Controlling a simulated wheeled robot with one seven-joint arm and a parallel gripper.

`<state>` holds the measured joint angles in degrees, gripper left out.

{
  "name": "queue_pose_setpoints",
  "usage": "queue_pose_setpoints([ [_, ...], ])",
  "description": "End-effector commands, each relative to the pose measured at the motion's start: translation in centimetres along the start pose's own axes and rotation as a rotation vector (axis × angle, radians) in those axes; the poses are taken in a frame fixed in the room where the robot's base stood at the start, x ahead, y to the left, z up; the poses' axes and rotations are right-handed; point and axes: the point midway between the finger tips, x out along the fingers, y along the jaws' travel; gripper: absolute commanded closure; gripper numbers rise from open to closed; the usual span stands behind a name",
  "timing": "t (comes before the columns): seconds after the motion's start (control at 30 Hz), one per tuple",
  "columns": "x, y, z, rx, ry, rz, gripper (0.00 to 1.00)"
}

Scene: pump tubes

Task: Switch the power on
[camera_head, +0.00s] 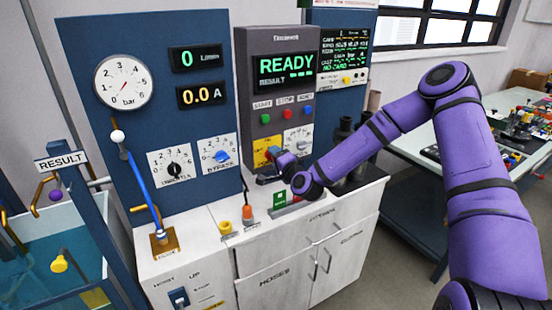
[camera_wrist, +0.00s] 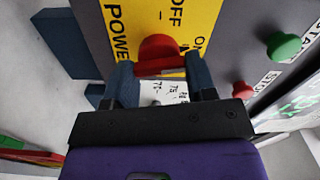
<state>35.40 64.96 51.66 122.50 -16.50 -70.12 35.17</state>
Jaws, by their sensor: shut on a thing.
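The red power switch knob (camera_wrist: 158,52) sits on a yellow plate (camera_wrist: 122,18) marked POWER, OFF and ON in the wrist view. My gripper (camera_wrist: 160,68) is shut on the red knob, with one blue finger on each side of it. In the head view the yellow plate (camera_head: 260,150) is at the lower left of the grey console (camera_head: 279,90), and my gripper (camera_head: 273,157) is in front of it, hiding part of the switch. The console's screen (camera_head: 286,65) reads READY in green. I cannot tell which mark the knob points to.
Start, stop and reset buttons (camera_head: 284,114) are above the switch, and a white dial (camera_head: 298,140) is to its right. A green-marked block (camera_head: 280,197) and an orange-topped plug (camera_head: 248,213) stand on the white cabinet (camera_head: 262,250) below. A blue panel (camera_head: 150,100) stands left.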

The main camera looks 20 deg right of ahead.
Motion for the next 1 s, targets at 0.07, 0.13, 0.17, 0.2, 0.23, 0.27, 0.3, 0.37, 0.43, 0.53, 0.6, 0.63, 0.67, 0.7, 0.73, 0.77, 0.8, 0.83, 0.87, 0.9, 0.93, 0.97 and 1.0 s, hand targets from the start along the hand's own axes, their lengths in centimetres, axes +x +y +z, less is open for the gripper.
queue_pose_setpoints([
  [0.07, -0.05, 0.13, -0.04, 0.054, 0.001, 0.003, 0.73],
  [0.13, -0.06, 0.18, -0.07, 0.097, 0.001, 0.003, 0.73],
  [0.17, -0.06, 0.19, -0.06, 0.114, 0.001, 0.003, 0.73],
  [0.2, -0.06, 0.2, -0.04, 0.135, 0.001, 0.003, 0.73],
  [0.23, -0.06, 0.2, -0.02, 0.149, 0.0, 0.003, 0.73],
  [0.27, -0.05, 0.2, -0.01, 0.163, 0.0, 0.003, 0.73],
  [0.3, -0.05, 0.2, 0.0, 0.178, 0.0, 0.003, 0.73],
  [0.37, -0.05, 0.2, 0.0, 0.198, 0.0, 0.003, 0.73],
  [0.43, -0.05, 0.21, 0.0, 0.216, 0.0, 0.003, 0.73],
  [0.53, -0.06, 0.22, -0.01, 0.233, 0.0, 0.003, 0.73],
  [0.6, -0.06, 0.23, -0.01, 0.241, 0.0, 0.003, 0.73],
  [0.63, -0.06, 0.23, -0.01, 0.243, 0.0, 0.003, 0.73],
  [0.67, -0.06, 0.23, -0.01, 0.244, 0.0, 0.003, 0.73],
  [0.7, -0.06, 0.23, -0.01, 0.245, 0.0, 0.003, 0.73],
  [0.73, -0.06, 0.24, -0.01, 0.246, 0.0, 0.003, 0.73],
  [0.77, -0.06, 0.24, -0.01, 0.246, 0.0, 0.003, 0.73],
  [0.8, -0.06, 0.24, -0.01, 0.246, 0.0, 0.003, 0.73],
  [0.83, -0.06, 0.24, -0.01, 0.246, 0.0, 0.003, 0.73],
  [0.87, -0.06, 0.24, -0.01, 0.246, 0.001, 0.003, 0.73],
  [0.9, -0.06, 0.24, -0.01, 0.246, 0.001, 0.003, 0.73],
  [0.93, -0.06, 0.25, -0.01, 0.246, 0.001, 0.004, 0.73],
  [0.97, -0.06, 0.25, -0.01, 0.245, 0.001, 0.004, 0.73],
  [1.0, -0.06, 0.25, -0.01, 0.245, 0.001, 0.004, 0.73],
])
